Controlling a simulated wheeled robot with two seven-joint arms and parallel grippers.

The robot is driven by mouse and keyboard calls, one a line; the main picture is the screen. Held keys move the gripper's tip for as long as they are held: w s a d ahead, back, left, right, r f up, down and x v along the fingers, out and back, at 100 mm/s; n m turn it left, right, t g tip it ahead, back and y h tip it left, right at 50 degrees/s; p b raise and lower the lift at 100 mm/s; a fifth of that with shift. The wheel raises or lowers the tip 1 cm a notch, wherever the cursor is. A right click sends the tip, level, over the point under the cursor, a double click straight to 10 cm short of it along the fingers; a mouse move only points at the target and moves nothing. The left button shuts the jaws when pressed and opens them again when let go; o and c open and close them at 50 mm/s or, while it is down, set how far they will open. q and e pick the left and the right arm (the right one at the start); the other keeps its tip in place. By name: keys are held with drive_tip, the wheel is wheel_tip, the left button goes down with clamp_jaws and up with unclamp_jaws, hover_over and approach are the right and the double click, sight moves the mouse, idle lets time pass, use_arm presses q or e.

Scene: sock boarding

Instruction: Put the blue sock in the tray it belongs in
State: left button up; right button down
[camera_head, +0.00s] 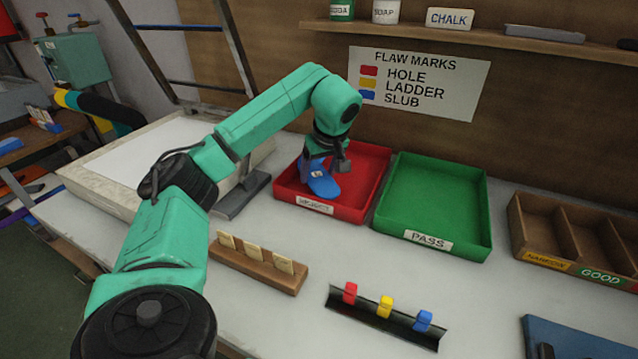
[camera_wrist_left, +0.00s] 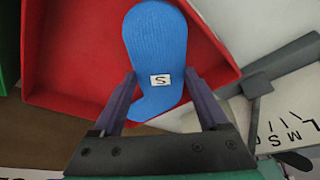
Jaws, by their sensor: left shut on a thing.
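The blue sock (camera_head: 323,184) is at the left part of the red tray (camera_head: 352,205), inside its outline in the head view. My left gripper (camera_head: 322,158) is shut on it from above. In the wrist view the sock (camera_wrist_left: 157,50) lies between the two fingers (camera_wrist_left: 160,95) and carries a white label with an S. I see no coloured clip on the part that shows. Whether the sock touches the tray floor is unclear. The green tray (camera_head: 470,240), labelled PASS, stands to the right and is empty. My right gripper is out of view.
A wall sign (camera_head: 420,82) lists flaw marks: red hole, yellow ladder, blue slub. A black rack (camera_head: 385,318) holds red, yellow and blue clips. A wooden block (camera_head: 258,266) holds several tags. A divided wooden box (camera_head: 575,240) stands at right. The table between is clear.

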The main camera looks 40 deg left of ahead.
use_arm(q)
wheel_tip(320, 180, down, 3)
drive_tip(key=shift+r, duration=0.1)
drive_tip(key=o, duration=1.2)
drive_tip(key=p+v, duration=0.2)
drive_tip(key=v, duration=0.5)
drive_tip(key=shift+w+r, duration=0.1)
drive_tip(key=shift+r, duration=0.35)
drive_tip(key=p+v, duration=0.2)
drive_tip(key=v, duration=0.2)
drive_tip(key=shift+d+r+p, duration=0.15)
drive_tip(key=shift+p, duration=0.2)
